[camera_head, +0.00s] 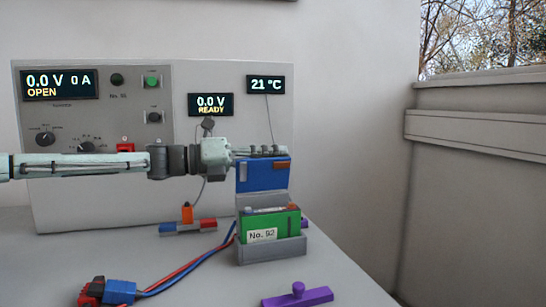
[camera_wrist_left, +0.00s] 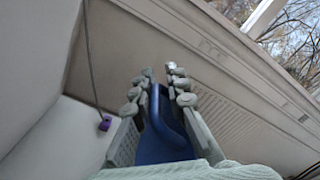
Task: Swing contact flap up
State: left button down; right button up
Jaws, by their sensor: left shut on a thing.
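The contact flap (camera_head: 262,176) is a blue plate with a reddish-brown end. It stands raised above a grey cradle (camera_head: 272,251), roughly upright. A green battery block (camera_head: 284,224) labelled No. 92 sits in the cradle. My left gripper (camera_head: 266,151) reaches in from the left at the flap's top edge and is shut on it. In the left wrist view, a blue curved handle (camera_wrist_left: 165,130) lies between the fingers of the left gripper (camera_wrist_left: 160,75). The flap's hinge is not clear. My right gripper is not in view.
The grey cycler panel (camera_head: 60,195) stands behind, reading 0.0 V OPEN. A red-and-blue plug (camera_head: 120,292) with cables lies at front left. An orange, blue and red piece (camera_head: 187,226) lies left of the cradle. A purple knobbed bar (camera_head: 297,298) lies in front.

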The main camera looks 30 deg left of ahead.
aim_at(269, 161)
pick_arm(q)
jog(key=shift+f, duration=0.2)
jog(key=shift+a+f, duration=0.1)
jog(key=shift+a, duration=0.05)
jog(key=n, duration=0.1)
jog(key=w+a+n+b, duration=0.1)
jog(key=f+n+b, duration=0.1)
jog(key=shift+w+a+n, duration=0.25)
jog(key=shift+a+n, duration=0.05)
jog(key=shift+n, duration=0.1)
jog(key=shift+w+a+n, duration=0.1)
jog(key=shift+n, duration=0.2)
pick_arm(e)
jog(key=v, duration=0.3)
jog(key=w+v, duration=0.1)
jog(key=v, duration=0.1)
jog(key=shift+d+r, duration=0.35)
pick_arm(q)
jog(key=shift+f, duration=0.1)
jog(key=c, duration=1.6)
grip_release()
jog(key=shift+c, duration=0.2)
jog(key=shift+r, duration=0.2)
